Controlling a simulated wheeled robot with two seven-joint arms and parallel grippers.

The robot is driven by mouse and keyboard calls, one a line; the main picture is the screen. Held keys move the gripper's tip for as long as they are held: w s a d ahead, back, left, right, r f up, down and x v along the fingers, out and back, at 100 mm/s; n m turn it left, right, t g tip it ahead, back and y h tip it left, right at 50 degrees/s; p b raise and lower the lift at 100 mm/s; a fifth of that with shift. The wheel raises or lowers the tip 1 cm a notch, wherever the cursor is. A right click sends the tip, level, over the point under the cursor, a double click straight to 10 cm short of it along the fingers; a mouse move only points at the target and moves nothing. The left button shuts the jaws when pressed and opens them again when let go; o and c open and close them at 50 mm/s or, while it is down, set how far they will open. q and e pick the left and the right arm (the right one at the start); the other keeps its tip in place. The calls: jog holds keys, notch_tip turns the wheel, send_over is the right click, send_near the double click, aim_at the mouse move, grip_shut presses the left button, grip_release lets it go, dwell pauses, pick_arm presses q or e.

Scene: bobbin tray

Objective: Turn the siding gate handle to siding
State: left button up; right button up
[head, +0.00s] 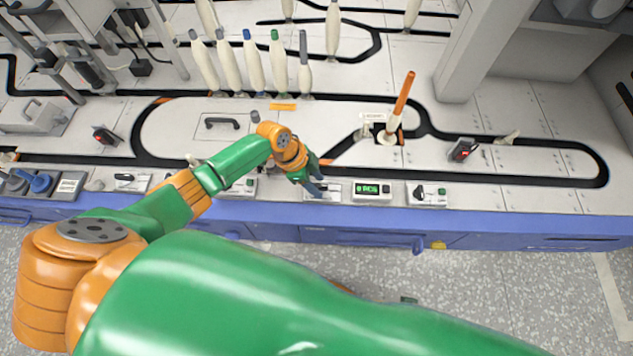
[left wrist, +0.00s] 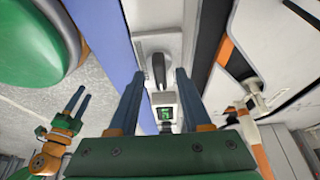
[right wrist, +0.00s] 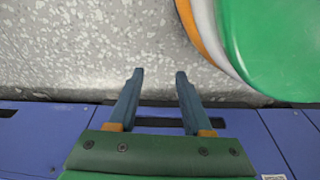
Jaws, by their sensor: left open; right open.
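A dark lever handle (left wrist: 158,69) on a white control box (left wrist: 160,46) shows in the left wrist view, between the fingertips of my left gripper (left wrist: 160,76). The fingers are open on either side of it, and I cannot tell whether they touch it. In the head view my left gripper (head: 315,189) is over this box (head: 334,192) on the bench's front edge and hides the handle. I cannot read a label there. My right gripper (right wrist: 159,72) is open and empty, with grey floor behind its fingers; it also shows in the left wrist view (left wrist: 76,102).
A green-lit display (head: 372,189) and a black-knobbed box (head: 428,194) stand to the right. Another control box (head: 240,188) is to the left. Behind are black track (head: 480,177), an orange-topped bobbin (head: 400,103) and several upright bobbins (head: 255,68). Floor in front is open.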

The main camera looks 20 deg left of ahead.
pick_arm(q)
grip_shut()
